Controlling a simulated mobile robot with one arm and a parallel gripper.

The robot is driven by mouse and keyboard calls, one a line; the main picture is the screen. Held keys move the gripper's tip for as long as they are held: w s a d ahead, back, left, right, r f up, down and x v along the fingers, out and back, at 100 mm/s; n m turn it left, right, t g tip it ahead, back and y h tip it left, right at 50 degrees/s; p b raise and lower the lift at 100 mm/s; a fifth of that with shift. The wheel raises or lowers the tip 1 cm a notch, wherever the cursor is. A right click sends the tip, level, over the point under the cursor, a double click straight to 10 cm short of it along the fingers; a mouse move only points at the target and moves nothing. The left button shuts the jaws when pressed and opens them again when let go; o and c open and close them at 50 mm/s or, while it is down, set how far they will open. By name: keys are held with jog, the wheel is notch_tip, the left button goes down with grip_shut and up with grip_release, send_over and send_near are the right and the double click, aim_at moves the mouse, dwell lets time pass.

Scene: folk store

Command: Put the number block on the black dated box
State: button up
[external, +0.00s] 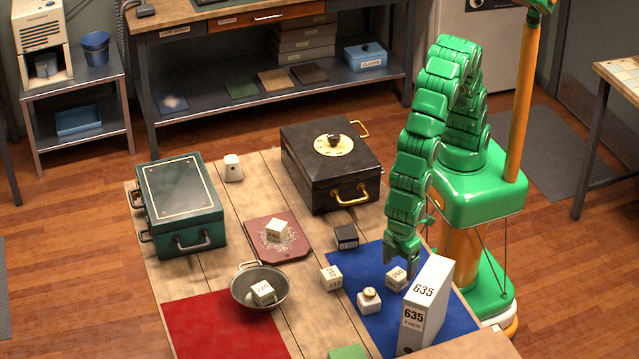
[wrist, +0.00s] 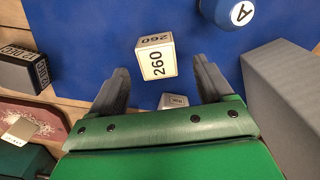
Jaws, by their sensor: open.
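A white number block reading 260 (external: 397,279) stands on the blue mat (external: 350,310). My gripper (external: 401,264) is open with its fingers pointing down, close above this block. In the wrist view a block reading 260 (wrist: 155,57) lies ahead between the fingertips, untouched. Another pale block (wrist: 172,101) shows nearer the palm, partly hidden by my gripper. A small black box with a pale printed label (external: 346,238) stands left of my gripper; it also shows at the left of the wrist view (wrist: 25,70).
A tall white 635 box (external: 424,305) stands close right of my gripper. Other number blocks stand on the table (external: 331,278), in a pan (external: 263,292) and on a red board (external: 276,231). A large black case (external: 330,170) stands behind.

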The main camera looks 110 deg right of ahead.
aim_at(397, 274)
jog(key=shift+d+f, duration=0.15)
jog(key=shift+f, duration=2.2)
jog(key=shift+c, duration=0.2)
jog(key=c, duration=1.1)
jog(key=shift+w+r, duration=0.1)
jog(key=shift+r, duration=0.05)
